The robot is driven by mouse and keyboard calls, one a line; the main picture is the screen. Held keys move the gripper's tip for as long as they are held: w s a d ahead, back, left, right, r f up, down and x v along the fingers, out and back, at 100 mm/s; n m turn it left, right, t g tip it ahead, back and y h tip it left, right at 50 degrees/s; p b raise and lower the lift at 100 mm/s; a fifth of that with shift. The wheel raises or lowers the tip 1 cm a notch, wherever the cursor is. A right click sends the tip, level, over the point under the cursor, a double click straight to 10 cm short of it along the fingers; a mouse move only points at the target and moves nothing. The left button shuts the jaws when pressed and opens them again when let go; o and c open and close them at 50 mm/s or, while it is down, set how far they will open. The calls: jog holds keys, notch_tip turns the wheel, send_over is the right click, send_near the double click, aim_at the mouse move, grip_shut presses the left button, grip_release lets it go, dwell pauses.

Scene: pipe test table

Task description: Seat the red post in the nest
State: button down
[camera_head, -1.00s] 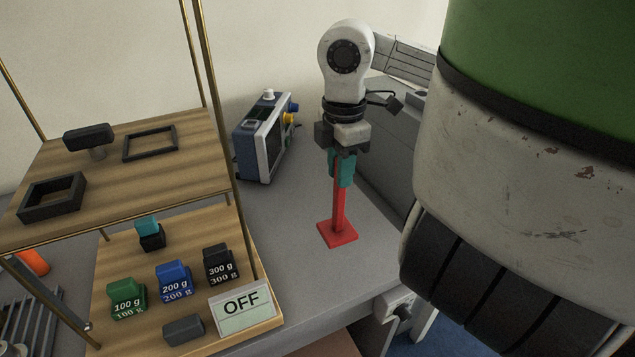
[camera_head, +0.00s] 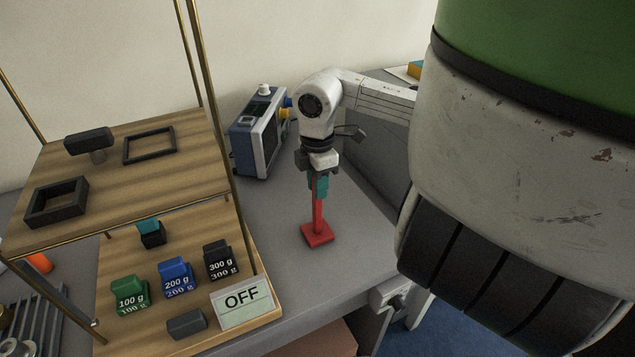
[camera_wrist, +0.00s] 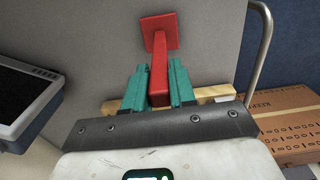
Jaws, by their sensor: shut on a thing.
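The red post (camera_head: 318,214) has a square red base and hangs upright, base down, over the grey table. I cannot tell whether the base touches the table. My gripper (camera_head: 319,186) points down with its teal fingers shut on the upper part of the post. In the wrist view the post (camera_wrist: 159,60) runs between the teal fingers (camera_wrist: 157,78), its base at the far end. Two black square pieces lie on the upper wooden shelf at left: a deep-walled frame (camera_head: 34,212) and a thin flat frame (camera_head: 127,151). I cannot tell which, if either, is the nest.
A brass-posted wooden rack (camera_head: 215,165) stands left of my gripper. Its lower board bears green (camera_head: 130,297), blue (camera_head: 176,277) and black (camera_head: 219,261) weights and an OFF sign (camera_head: 242,302). A blue-grey instrument (camera_head: 258,135) stands behind. Bare table (camera_head: 275,222) lies between rack and post.

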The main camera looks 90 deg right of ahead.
jog(key=shift+f, duration=0.1)
jog(key=shift+f, duration=0.1)
jog(key=c, duration=1)
grip_release()
jog(key=shift+o, duration=0.2)
jog(key=shift+r+p, duration=0.25)
jog(key=shift+p, duration=0.15)
notch_tip(320, 180, up, 9)
jog(key=b, duration=0.3)
jog(key=shift+f, duration=0.1)
jog(key=shift+r, duration=0.8)
